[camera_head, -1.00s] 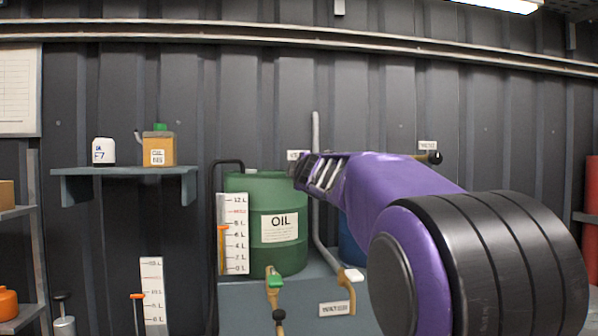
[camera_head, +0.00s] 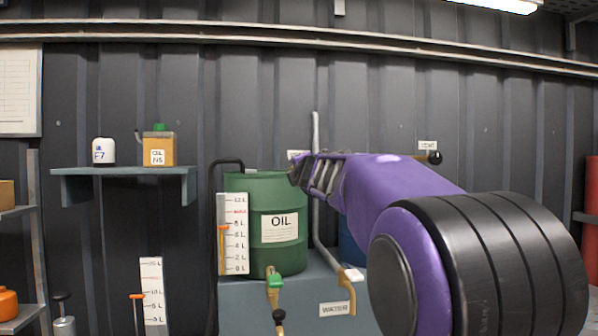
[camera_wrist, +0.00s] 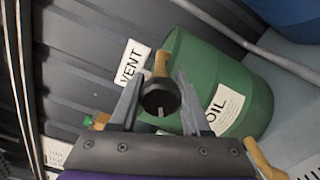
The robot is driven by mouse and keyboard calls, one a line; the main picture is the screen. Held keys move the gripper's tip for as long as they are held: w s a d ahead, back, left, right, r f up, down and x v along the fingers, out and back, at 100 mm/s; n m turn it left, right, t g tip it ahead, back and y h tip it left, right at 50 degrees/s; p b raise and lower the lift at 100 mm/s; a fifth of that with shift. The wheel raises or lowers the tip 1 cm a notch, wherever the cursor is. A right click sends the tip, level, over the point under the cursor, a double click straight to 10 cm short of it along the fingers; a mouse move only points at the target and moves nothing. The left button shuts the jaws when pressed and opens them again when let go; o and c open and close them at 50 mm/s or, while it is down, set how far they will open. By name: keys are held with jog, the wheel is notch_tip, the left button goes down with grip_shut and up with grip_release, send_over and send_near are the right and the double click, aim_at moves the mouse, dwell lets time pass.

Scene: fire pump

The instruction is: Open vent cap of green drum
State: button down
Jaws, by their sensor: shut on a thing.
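The green drum (camera_head: 250,215) with an OIL label stands on a grey bench. It also shows in the wrist view (camera_wrist: 245,90), tilted. My gripper (camera_head: 298,172) is at the drum's upper right, in front of the wall. In the wrist view, my gripper (camera_wrist: 158,100) has its two fingers on either side of a black knob (camera_wrist: 160,97) on a tan lever (camera_wrist: 160,62), next to a VENT label (camera_wrist: 132,62). It is shut on this knob. In the head view my gripper hides the knob and lever.
A similar black knob (camera_head: 435,157) sticks out at the right under another label. A level gauge (camera_head: 233,235) stands before the drum. A green-handled tap (camera_head: 274,282) is below it. A grey pipe (camera_head: 316,190) rises behind my gripper. A wall shelf (camera_head: 125,172) is at left.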

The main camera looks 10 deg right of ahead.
dwell(0.3)
jog(key=shift+c, duration=1.8)
grip_release()
